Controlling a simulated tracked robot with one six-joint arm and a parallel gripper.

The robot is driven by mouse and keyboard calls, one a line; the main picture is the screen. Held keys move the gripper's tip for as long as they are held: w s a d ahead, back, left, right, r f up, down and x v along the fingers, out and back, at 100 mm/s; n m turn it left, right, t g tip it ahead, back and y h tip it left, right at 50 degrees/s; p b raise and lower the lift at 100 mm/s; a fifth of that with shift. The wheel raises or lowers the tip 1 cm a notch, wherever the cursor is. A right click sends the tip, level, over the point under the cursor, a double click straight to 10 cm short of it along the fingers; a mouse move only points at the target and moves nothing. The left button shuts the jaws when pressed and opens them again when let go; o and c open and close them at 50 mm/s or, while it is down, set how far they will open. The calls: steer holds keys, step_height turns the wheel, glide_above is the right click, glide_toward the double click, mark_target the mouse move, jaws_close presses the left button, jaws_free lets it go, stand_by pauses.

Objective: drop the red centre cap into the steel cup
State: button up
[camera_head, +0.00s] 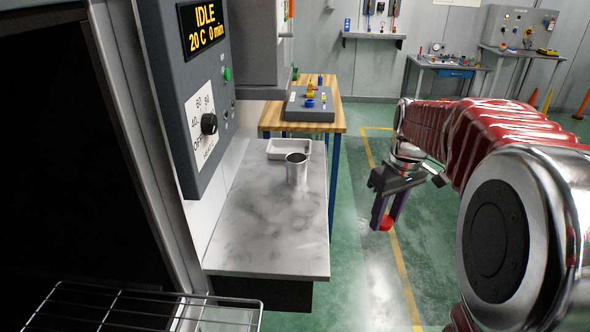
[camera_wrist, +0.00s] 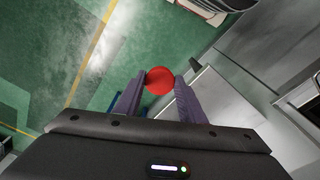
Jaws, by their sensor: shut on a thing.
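The red centre cap (camera_head: 387,224) is held between the fingertips of my gripper (camera_head: 384,218), out over the green floor to the right of the marble-topped counter. In the wrist view the round red cap (camera_wrist: 159,80) sits between the two purple-grey fingers of my gripper (camera_wrist: 160,84). The steel cup (camera_head: 297,168) stands upright on the counter, to the left of my gripper in the head view. I do not make out the cup in the wrist view.
The marble counter (camera_head: 265,235) has bare room in front of the cup. A white tray (camera_head: 276,155) lies behind the cup. A control box (camera_head: 195,90) rises at the left, and a wire rack (camera_head: 150,300) juts out below it. A wooden table (camera_head: 334,118) stands behind the counter.

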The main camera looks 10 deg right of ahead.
steer(key=w+a+f+m, duration=0.1)
steer(key=w+a+f, duration=0.2)
steer(key=a, duration=0.2)
steer(key=w+a+f+m, duration=0.1)
steer(key=w+a+f, duration=0.1)
steer(key=a, duration=0.3)
steer(key=w+a+f+m, duration=0.1)
steer(key=w+a+f, duration=0.2)
steer(key=w+a, duration=0.1)
steer(key=shift+w+a+f, duration=0.15)
steer(key=shift+w+a, duration=0.05)
steer(key=shift+a, duration=0.25)
steer(key=shift+w+a+f, duration=0.15)
steer(key=shift+w+a, duration=0.05)
steer(key=shift+a, duration=0.2)
steer(key=shift+s, duration=0.2)
